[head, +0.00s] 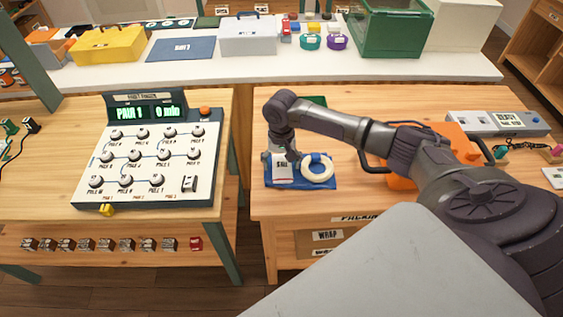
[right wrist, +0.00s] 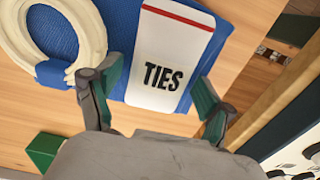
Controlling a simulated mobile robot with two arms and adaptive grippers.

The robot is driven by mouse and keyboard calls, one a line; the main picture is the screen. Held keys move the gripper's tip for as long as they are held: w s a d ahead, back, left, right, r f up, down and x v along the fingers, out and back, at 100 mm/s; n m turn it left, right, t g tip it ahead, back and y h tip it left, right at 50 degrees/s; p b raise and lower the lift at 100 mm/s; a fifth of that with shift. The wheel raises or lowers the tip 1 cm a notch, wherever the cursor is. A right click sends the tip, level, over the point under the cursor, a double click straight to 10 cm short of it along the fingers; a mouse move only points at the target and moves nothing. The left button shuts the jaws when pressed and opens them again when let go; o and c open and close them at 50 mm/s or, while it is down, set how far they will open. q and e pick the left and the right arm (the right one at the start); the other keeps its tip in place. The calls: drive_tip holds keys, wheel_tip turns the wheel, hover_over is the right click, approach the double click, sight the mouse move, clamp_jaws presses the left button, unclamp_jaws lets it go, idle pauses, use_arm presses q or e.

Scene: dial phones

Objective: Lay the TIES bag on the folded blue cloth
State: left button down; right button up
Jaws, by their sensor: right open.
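The TIES bag (head: 283,172) is a white flat packet with a red stripe and black lettering. It lies on the folded blue cloth (head: 328,185), on the left part of it. The bag also shows in the right wrist view (right wrist: 172,50), with the blue cloth (right wrist: 120,22) under it. My right gripper (right wrist: 148,88) is open, with one finger on each side of the bag's near end and gaps beside it. In the head view the right gripper (head: 283,154) is just over the bag. My left gripper is not in view.
A cream ring-shaped coil (head: 318,170) with a blue band lies on the cloth right of the bag. An orange case (head: 402,182) stands further right. A green object (head: 316,101) sits behind my arm. A dial panel (head: 142,160) fills the left table across a gap.

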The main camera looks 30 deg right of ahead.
sight(282, 161)
drive_tip(key=shift+r, duration=0.1)
drive_tip(key=shift+r, duration=0.25)
wheel_tip(282, 161, up, 13)
drive_tip(key=b, duration=0.1)
drive_tip(key=shift+f, duration=0.2)
drive_tip(key=shift+f, duration=0.1)
